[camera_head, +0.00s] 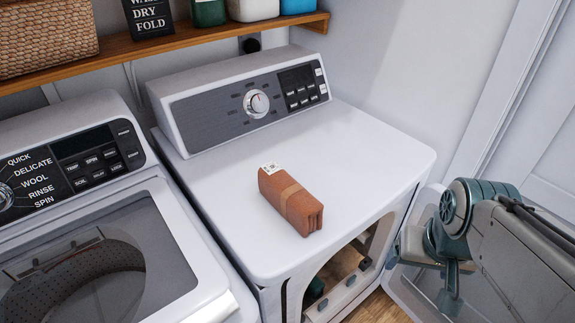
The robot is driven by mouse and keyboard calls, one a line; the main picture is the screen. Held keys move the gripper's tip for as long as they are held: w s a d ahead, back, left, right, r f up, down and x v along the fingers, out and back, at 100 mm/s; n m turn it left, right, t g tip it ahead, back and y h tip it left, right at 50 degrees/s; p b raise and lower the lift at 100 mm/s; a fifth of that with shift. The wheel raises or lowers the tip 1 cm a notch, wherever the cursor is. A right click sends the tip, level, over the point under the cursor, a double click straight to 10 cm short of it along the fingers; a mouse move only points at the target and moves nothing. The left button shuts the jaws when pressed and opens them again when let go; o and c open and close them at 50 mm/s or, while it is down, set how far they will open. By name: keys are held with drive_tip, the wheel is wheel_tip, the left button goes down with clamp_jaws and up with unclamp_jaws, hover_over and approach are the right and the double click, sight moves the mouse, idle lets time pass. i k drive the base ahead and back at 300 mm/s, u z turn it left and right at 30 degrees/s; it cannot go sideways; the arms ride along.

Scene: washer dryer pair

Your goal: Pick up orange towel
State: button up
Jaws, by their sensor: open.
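The orange towel (290,201) is a folded, rolled bundle with a lighter band around it and a white tag at its far end. It lies on the white top of the right-hand machine (366,151), near the middle. My gripper (422,279) is open and empty at the lower right. It is in front of the machine's right front side, apart from the towel and lower in the picture. Part of my arm shows behind it at the right edge.
The right machine's front opening (347,268) shows items inside, and its door (398,284) appears open behind my gripper. A washer (188,260) stands at left. A shelf (130,46) with a basket (45,36) and containers hangs above. The machine top around the towel is clear.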

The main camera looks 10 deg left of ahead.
sight(297, 206)
drive_tip(key=u, duration=2.5)
drive_tip(key=k, duration=0.85)
drive_tip(key=z, duration=1.3)
drive_tip(key=i, duration=1)
drive_tip(key=z, duration=0.05)
